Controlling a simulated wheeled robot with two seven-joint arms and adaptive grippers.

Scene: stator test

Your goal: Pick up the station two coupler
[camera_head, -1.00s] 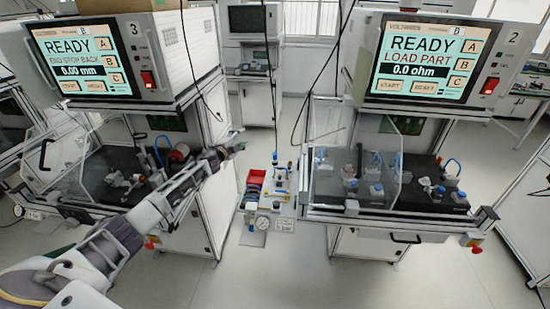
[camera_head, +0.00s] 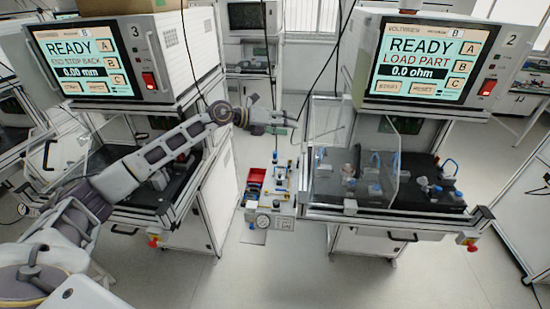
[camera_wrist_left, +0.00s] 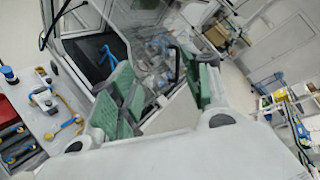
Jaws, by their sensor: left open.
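Station two (camera_head: 428,60) is on the right in the head view, its screen reading "READY LOAD PART 0.0 ohm". Its dark work deck (camera_head: 415,195) carries several small blue and grey fittings (camera_head: 375,188), partly behind a clear guard (camera_head: 352,150). I cannot tell which one is the coupler. My left gripper (camera_head: 284,117) is in the air between the two stations, above and behind the small cart, apart from everything. In the left wrist view its green-padded fingers (camera_wrist_left: 163,88) are spread and empty, with the deck and blurred fittings beyond them. My right gripper is out of view.
A small cart (camera_head: 270,212) with a red bin (camera_head: 256,176), a gauge and yellow-blue parts stands between the stations. Station three (camera_head: 100,60) is on the left, behind my left arm. Black cables hang near the gripper. The front floor is clear.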

